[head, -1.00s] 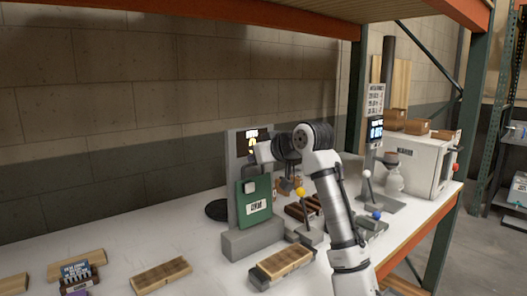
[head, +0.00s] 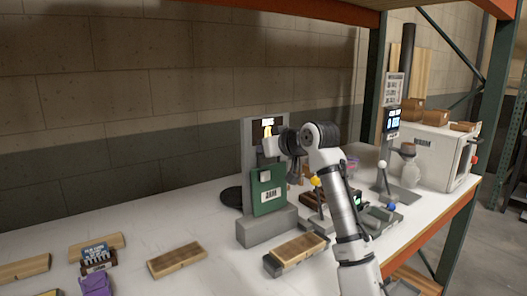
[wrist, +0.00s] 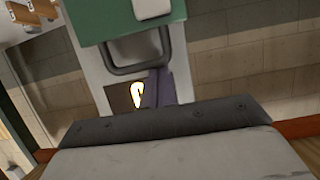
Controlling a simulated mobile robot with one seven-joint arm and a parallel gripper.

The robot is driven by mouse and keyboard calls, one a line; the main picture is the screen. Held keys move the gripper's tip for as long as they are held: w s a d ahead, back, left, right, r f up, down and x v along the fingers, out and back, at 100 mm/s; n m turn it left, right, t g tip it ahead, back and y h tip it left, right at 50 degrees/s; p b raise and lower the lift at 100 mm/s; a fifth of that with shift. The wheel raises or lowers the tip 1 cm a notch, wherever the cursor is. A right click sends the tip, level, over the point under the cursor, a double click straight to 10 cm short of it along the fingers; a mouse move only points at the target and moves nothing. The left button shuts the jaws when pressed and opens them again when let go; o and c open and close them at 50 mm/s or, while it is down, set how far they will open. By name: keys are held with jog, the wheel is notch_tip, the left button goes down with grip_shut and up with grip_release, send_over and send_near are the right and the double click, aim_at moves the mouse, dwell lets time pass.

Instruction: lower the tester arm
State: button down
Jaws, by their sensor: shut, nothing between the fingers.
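A grey upright machine (head: 249,150) stands on the bench with a small lit screen (head: 267,128) at its top. A green labelled panel (head: 267,190) is on its front; a looped grey handle on it (wrist: 140,67) shows in the wrist view. My gripper (head: 268,147) is at the machine's front, just below the screen and above the panel. It is shut and empty; in the wrist view its dark fingers (wrist: 158,88) lie near the screen and handle, and contact cannot be told. Which part is the tester arm is not clear. A yellow-knobbed lever (head: 315,181) stands right of the machine, partly behind my arm.
A white-knobbed stand (head: 382,165) and a blue knob (head: 392,206) are to the right, before a white box unit (head: 440,155). Wooden blocks (head: 177,260) and a purple item (head: 96,284) lie at left. The bench front centre-left is mostly clear.

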jog(key=shift+s+d+f+b, duration=0.35)
jog(key=shift+s+b, duration=0.1)
jog(key=shift+b, duration=0.1)
jog(key=s+d+f+t+y+b, duration=0.6)
jog(key=s+d+f+t+b, duration=0.3)
jog(key=b, duration=1.6)
jog(key=s+d+f, duration=0.1)
jog(key=s+f, duration=0.2)
jog(key=s, duration=0.2)
jog(key=shift+d+f, duration=0.15)
jog(key=shift+f, duration=0.05)
jog(key=shift+s, duration=0.15)
jog(key=s+d, duration=0.7)
jog(key=s, duration=0.3)
jog(key=shift+s+d+f+y, duration=0.25)
jog(key=shift+d+f+y, duration=0.05)
jog(key=shift+f, duration=0.05)
jog(key=shift+r, duration=0.1)
